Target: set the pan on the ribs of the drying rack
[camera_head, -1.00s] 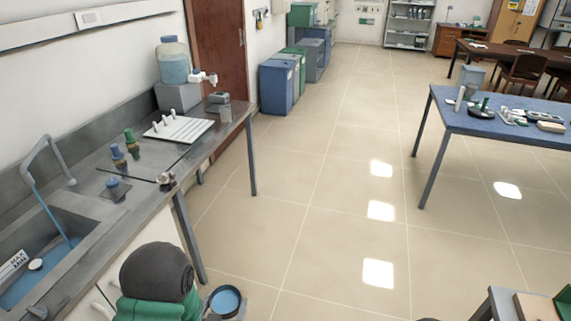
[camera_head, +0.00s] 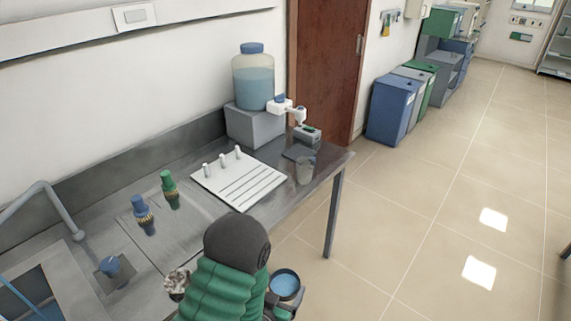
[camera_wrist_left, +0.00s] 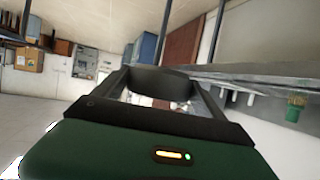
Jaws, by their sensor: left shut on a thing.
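The pan (camera_head: 285,283) is small and round, with a dark rim and a blue inside. My left gripper (camera_head: 284,303) is shut on it at its near side and holds it beyond the front edge of the counter, with floor behind it in the picture. The drying rack (camera_head: 238,187) is a white slab with dark lines between its ribs and several upright pegs at its back. It lies on the counter, up and left of the pan, clear of it. In the left wrist view my gripper (camera_wrist_left: 160,100) shows, but I cannot make out the pan there. My right gripper is out of view.
A water jug (camera_head: 254,82) stands on a grey block behind the rack. A clear beaker (camera_head: 305,171) stands right of the rack. Blue (camera_head: 143,214) and green (camera_head: 170,189) bottles and a sink lie left. Bins (camera_head: 393,107) stand farther back. Floor on the right is free.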

